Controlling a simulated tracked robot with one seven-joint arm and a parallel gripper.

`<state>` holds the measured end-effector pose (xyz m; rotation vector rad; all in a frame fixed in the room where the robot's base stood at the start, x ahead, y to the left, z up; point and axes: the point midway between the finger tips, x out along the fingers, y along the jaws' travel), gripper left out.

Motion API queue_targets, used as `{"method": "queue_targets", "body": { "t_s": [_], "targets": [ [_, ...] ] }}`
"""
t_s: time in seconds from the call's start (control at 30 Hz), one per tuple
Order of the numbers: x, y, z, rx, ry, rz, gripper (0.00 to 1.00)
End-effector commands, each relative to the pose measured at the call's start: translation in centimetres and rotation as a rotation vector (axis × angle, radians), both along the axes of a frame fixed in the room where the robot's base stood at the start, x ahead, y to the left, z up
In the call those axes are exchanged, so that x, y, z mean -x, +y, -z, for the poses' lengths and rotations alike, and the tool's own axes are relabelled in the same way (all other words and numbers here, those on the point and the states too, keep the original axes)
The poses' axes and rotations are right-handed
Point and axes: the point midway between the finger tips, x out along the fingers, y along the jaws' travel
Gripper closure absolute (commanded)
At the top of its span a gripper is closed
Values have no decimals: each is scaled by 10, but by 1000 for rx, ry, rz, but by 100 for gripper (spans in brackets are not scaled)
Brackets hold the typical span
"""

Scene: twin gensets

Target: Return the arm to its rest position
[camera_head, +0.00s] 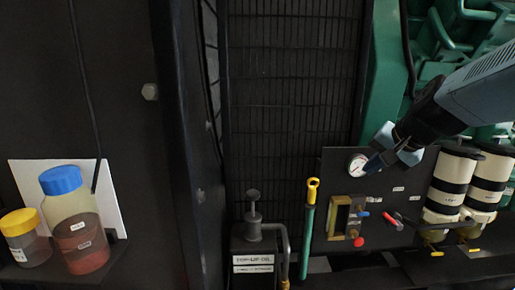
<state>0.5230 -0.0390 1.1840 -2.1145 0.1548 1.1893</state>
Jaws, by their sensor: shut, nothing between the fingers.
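My arm reaches in from the upper right, and its end, my gripper (374,164), points down and left. The fingers are shut with nothing seen between them. In the picture the fingertips lie just right of a round white gauge (358,164) on a dark panel (334,182). I cannot tell whether they touch the gauge or panel.
Two black-and-white filter canisters (452,183) stand right of the panel. A yellow-ringed dipstick (312,190) and an oil pump box (254,266) stand to its left. Bottles with blue (60,180) and yellow (19,222) caps stand far left. Green engine parts (385,65) rise behind my arm.

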Motion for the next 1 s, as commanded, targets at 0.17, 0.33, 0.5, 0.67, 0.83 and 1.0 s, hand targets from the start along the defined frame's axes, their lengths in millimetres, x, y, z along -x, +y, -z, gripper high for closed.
{"method": "queue_targets", "body": {
  "t_s": [0.17, 0.33, 0.5, 0.67, 0.83, 1.0],
  "targets": [
    [56, 29, 0, 201, 15, -217, 100],
    [101, 39, 4, 390, 33, -370, 100],
    [126, 40, 7, 512, 48, -450, 100],
    [133, 39, 8, 550, 52, -472, 100],
    [133, 39, 8, 550, 54, -472, 100],
    [132, 39, 8, 549, 53, -471, 100]
  ]
}}
